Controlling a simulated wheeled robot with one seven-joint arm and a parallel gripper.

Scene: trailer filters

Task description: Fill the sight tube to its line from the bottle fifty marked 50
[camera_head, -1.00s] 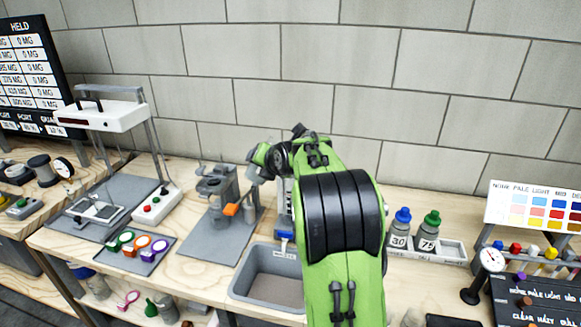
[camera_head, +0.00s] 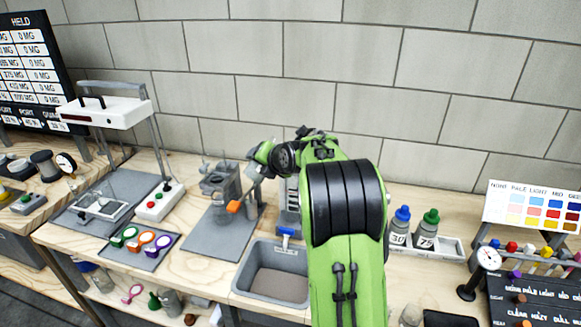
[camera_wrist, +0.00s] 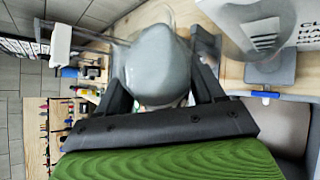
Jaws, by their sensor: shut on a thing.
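My gripper (camera_wrist: 160,60) is shut on a grey bottle (camera_wrist: 158,72), seen between its two dark fingers in the wrist view. No number shows on the bottle's visible side. In the head view my own arm hides the gripper and bottle. A clear, rounded vessel (camera_wrist: 255,35), apparently the sight tube, stands to the right of the bottle in the wrist view, before a white lettered panel. A blue tap (camera_wrist: 265,94) is just below it.
A grey bin (camera_head: 243,290) sits below the tap. Bottles marked 30 (camera_head: 398,237) and 75 (camera_head: 426,240) stand in a white rack (camera_head: 452,246) right of my arm. A grey device with an orange knob (camera_head: 233,207) stands left. A gauge (camera_head: 488,259) and colour chart (camera_head: 530,207) are farther right.

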